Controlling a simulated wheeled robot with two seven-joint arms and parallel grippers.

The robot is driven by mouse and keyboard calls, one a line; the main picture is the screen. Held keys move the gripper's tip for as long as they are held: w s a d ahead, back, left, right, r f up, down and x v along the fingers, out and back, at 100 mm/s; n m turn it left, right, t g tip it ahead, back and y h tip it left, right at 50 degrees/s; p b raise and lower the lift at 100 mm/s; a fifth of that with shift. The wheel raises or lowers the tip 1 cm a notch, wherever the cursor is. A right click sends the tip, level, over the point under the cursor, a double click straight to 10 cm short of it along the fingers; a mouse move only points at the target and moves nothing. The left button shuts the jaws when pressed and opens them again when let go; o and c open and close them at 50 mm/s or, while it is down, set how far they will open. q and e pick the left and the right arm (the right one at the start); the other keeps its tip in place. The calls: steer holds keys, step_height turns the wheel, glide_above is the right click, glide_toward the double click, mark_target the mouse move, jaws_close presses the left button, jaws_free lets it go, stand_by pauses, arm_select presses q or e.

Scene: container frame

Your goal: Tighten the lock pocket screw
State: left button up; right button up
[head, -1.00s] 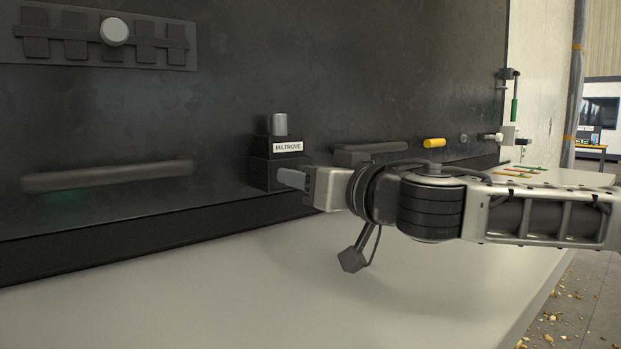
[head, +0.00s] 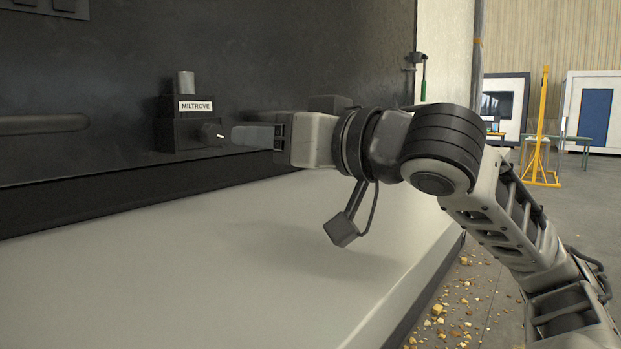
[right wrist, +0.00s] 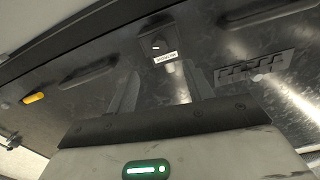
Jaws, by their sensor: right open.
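The lock pocket (head: 180,130) is a dark block on the black wall with a white MILTROVE label and a grey cylinder on top. Its screw (head: 210,133) is a dark round knob with a white mark, facing my right gripper. My right gripper (head: 236,135) is open and empty, its fingers just to the right of the screw and apart from it. In the right wrist view the lock pocket (right wrist: 152,44) shows at the top, beyond and between the spread fingers (right wrist: 160,80). My left gripper is not in view.
A dark handle bar (head: 42,124) sits on the wall left of the block. A pale ledge (head: 200,245) runs below, clear under the gripper. The right wrist view shows a yellow cylinder (right wrist: 34,97) and a slotted bracket (right wrist: 250,68) on the wall.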

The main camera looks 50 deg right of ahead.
steer(key=shift+s+d+b, duration=0.2)
steer(key=shift+s+b, duration=0.75)
steer(key=shift+s, duration=1.8)
